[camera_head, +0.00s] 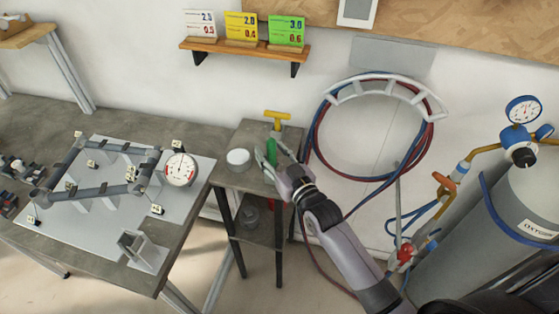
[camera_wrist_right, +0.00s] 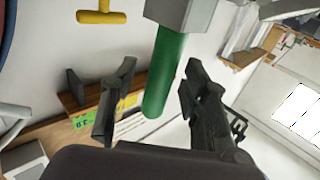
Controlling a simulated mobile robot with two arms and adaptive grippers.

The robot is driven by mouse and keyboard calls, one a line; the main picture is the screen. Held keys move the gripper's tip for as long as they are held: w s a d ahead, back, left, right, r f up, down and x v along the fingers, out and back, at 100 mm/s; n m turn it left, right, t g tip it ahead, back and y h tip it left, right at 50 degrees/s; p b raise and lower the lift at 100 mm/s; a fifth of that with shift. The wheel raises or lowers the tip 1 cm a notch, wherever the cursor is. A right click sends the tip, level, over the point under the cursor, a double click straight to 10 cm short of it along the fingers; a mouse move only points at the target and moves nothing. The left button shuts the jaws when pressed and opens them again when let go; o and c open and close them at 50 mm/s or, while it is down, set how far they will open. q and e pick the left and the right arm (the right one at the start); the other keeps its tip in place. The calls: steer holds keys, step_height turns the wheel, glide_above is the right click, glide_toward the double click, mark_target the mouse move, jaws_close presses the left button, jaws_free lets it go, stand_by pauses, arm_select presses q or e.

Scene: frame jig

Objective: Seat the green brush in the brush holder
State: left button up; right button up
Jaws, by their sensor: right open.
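The green brush (camera_head: 273,148) stands upright on the small side stand (camera_head: 231,180). In the right wrist view its green handle (camera_wrist_right: 165,75) shows with a grey block (camera_wrist_right: 182,10) at one end; I cannot tell if this block is part of the brush. My right gripper (camera_head: 269,157) is at the brush. In the wrist view its open fingers (camera_wrist_right: 158,68) are on either side of the handle, with a gap visible. An open grey box (camera_head: 134,242), perhaps the brush holder, is at the front edge of the workbench. My left gripper is out of view.
A yellow T-handled tool (camera_head: 278,117) is just behind the brush. A white round container (camera_head: 238,157) is on the stand's left. A gas cylinder (camera_head: 500,215) and hoses are at right.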

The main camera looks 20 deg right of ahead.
steer(key=s+d, duration=0.2)
steer(key=s, duration=0.9)
steer(key=shift+s+d, duration=0.15)
steer(key=shift+s, duration=0.15)
